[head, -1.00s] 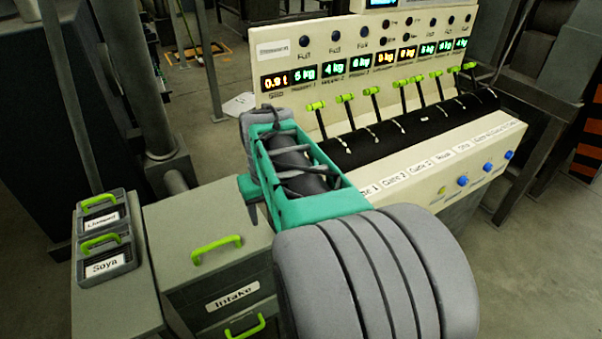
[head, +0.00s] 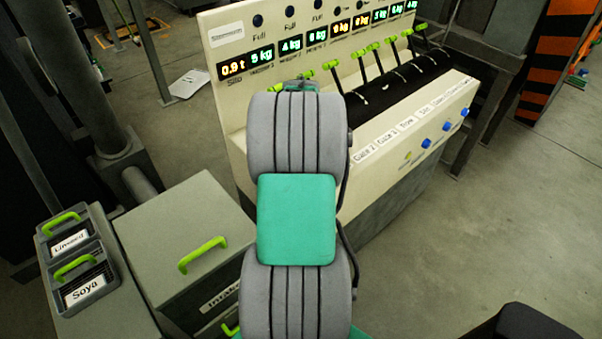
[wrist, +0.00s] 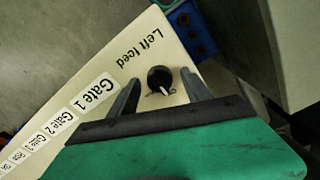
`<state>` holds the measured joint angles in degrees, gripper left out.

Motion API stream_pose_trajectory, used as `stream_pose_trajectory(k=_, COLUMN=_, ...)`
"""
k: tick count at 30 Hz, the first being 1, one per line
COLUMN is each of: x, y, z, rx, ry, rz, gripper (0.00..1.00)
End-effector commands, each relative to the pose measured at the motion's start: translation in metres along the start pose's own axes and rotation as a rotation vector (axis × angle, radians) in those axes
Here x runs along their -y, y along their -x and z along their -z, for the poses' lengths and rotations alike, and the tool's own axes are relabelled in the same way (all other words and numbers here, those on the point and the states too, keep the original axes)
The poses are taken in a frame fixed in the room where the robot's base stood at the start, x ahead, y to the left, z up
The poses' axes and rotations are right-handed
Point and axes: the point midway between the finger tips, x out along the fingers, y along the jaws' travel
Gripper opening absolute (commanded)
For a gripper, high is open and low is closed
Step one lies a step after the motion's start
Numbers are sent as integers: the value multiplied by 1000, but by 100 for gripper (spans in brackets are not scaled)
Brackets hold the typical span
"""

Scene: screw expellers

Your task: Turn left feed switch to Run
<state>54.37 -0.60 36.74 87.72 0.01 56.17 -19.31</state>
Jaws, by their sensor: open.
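The left feed switch (wrist: 160,78) is a small round black knob with a light pointer mark, on the cream panel (wrist: 150,50) beside the words "Left feed". In the wrist view the pointer mark is toward the picture's bottom, slightly right. My gripper (wrist: 158,76) is open, with one dark finger on each side of the knob in the picture. I cannot tell whether the fingers touch it or how far off they are. Marks around the knob are too small to read. In the head view my arm hides the switch and most of the gripper.
The console (head: 232,55) has lit weight displays and a row of green-tipped levers (head: 375,48). Blue buttons (head: 447,125) sit on its front. The Intake cabinet (head: 165,235) and the Linseed and Soya trays (head: 75,250) stand left.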

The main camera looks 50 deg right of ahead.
Motion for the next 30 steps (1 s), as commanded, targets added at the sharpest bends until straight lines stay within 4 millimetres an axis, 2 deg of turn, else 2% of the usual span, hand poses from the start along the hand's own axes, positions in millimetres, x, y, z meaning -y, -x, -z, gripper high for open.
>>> stream_pose_trajectory(k=4, x=-1, y=0, z=0, rx=0, ry=-1, rz=0, gripper=57)
stream_pose_trajectory(k=24, x=-1, y=1, z=0, rx=0, ry=-3, rz=0, gripper=2)
stream_pose_trajectory(k=30, x=-1, y=1, z=0, rx=-1, ry=-5, rz=0, gripper=0)
